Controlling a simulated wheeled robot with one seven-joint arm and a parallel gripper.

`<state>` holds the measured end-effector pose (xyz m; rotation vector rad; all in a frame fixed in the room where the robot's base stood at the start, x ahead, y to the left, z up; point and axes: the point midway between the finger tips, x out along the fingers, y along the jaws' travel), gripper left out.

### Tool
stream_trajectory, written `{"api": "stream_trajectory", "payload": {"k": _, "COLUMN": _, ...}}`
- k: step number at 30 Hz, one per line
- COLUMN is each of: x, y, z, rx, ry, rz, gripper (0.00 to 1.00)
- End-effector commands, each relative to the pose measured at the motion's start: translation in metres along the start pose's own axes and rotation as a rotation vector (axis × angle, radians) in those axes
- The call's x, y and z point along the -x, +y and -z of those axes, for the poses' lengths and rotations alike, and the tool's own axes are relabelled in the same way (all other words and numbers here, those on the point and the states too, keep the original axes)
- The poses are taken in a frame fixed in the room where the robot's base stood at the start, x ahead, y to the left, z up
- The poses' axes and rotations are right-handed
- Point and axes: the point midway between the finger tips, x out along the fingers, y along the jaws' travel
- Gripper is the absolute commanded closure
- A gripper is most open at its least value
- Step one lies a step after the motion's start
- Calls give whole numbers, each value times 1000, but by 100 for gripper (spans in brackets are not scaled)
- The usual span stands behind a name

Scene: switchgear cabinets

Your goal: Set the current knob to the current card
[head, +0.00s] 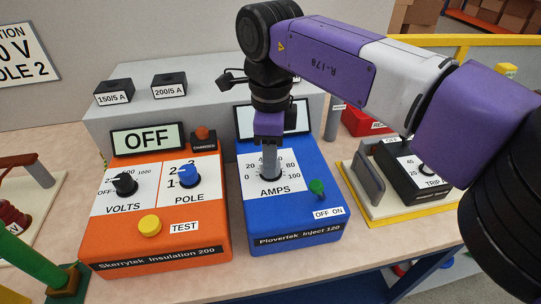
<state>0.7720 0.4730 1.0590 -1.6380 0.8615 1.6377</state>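The blue Plovertek Inject 120 unit (328,221) stands on the bench with an AMPS dial (285,188) marked from 0 to 100. My gripper (269,163) points down onto the middle of this dial. The current knob is largely hidden by the gripper, and its pointer cannot be read. Contact and finger opening are too small to tell. The unit's display (297,118) is partly hidden behind my arm, and no reading shows. A green OFF/ON switch (317,188) sits at the dial's lower right. I cannot make out a current card.
The orange Skerrytek unit (215,247) stands close on the left, its screen (147,139) reading OFF. A grey block (215,100) behind carries black pieces labelled 150/5 A (114,92) and 200/5 A (169,85). A black trip unit (405,178) is at right.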

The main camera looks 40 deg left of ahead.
Motion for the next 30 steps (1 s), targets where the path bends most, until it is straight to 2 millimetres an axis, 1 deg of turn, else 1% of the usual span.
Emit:
{"api": "stream_trajectory", "payload": {"k": 8, "x": 1, "y": 0, "z": 0, "rx": -21, "ry": 0, "rz": 1, "gripper": 100}}
{"api": "stream_trajectory", "payload": {"k": 14, "x": 2, "y": 0, "z": 0, "rx": -106, "ry": 0, "rz": 0, "gripper": 100}}
{"api": "stream_trajectory", "payload": {"k": 20, "x": 3, "y": 0, "z": 0, "rx": -260, "ry": 0, "rz": 1, "gripper": 100}}
{"api": "stream_trajectory", "payload": {"k": 30, "x": 3, "y": 0, "z": 0, "rx": -583, "ry": 0, "rz": 1, "gripper": 100}}
